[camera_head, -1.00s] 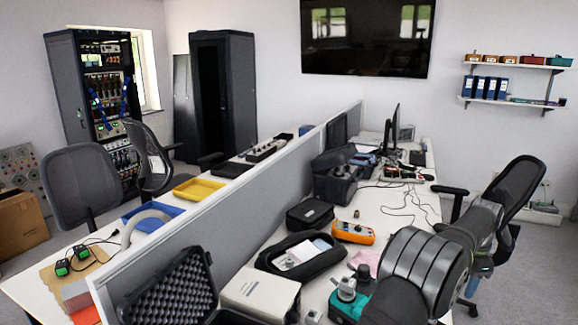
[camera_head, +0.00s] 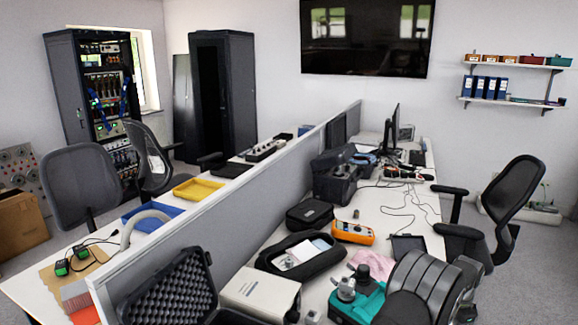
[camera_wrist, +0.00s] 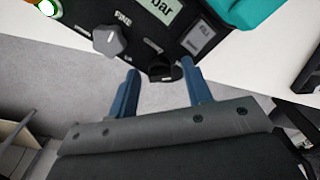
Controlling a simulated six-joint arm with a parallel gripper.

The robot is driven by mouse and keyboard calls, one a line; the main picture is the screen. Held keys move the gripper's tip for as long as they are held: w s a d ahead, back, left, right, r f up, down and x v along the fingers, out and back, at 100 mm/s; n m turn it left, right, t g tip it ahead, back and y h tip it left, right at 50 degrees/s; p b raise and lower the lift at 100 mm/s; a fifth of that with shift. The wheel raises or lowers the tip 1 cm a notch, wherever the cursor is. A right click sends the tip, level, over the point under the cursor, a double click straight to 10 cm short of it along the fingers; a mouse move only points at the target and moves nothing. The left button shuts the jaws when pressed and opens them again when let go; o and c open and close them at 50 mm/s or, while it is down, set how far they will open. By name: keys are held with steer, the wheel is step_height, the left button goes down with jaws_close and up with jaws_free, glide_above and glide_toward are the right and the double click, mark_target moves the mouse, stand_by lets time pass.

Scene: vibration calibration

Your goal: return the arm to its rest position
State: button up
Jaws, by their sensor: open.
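My gripper (camera_wrist: 160,68) shows in the wrist view as two blue fingers, apart, with nothing held between them. Ahead of the fingertips is a black instrument (camera_wrist: 140,45) with a display reading "bar", a grey knob marked "FINE" (camera_wrist: 108,40) and a small black knob (camera_wrist: 165,69) that appears between the fingertips. Whether the fingers touch it I cannot tell. In the head view my dark, ribbed arm link fills the lower right corner; my gripper's fingers cannot be made out there.
The teal device (camera_head: 366,303) stands on the right bench beside my arm, near a pink cloth (camera_head: 372,264) and a dark flat panel (camera_head: 408,246). An orange meter (camera_head: 352,233) and open black pouch (camera_head: 262,262) lie farther left. An office chair (camera_head: 513,192) is at the right.

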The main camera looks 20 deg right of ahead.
steer(key=n, duration=1.2)
steer(key=shift+n, duration=2)
